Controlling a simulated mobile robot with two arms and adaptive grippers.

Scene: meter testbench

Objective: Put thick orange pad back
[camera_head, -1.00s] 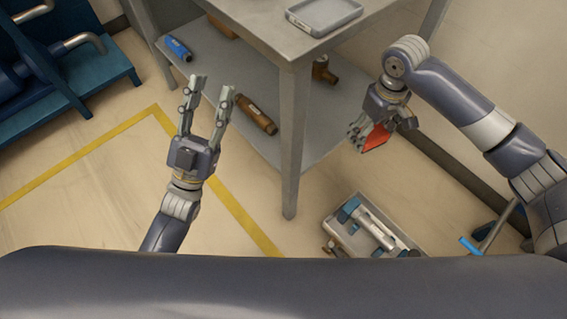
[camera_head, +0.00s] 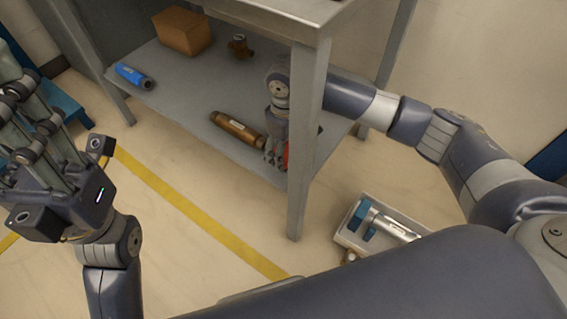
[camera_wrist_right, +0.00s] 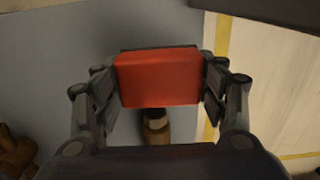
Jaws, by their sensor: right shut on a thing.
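The thick orange pad (camera_wrist_right: 158,79) shows red-orange in the right wrist view, gripped between both fingers of my right gripper (camera_wrist_right: 158,92). In the head view my right gripper (camera_head: 275,152) is low, at the lower shelf (camera_head: 185,92) of the grey table, behind the front leg. Only a thin red edge of the pad (camera_head: 286,155) shows there. I cannot tell whether the pad touches the shelf. My left gripper (camera_head: 28,125) is at the left edge of the head view, open and empty, its fingertips partly cut off.
A brown cylinder (camera_head: 238,130) lies on the shelf close to my right gripper. A blue cylinder (camera_head: 133,76), a cardboard box (camera_head: 183,32) and a brass fitting (camera_head: 240,46) are farther back. The table leg (camera_head: 304,150) stands close by. A tool tray (camera_head: 350,238) is on the floor.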

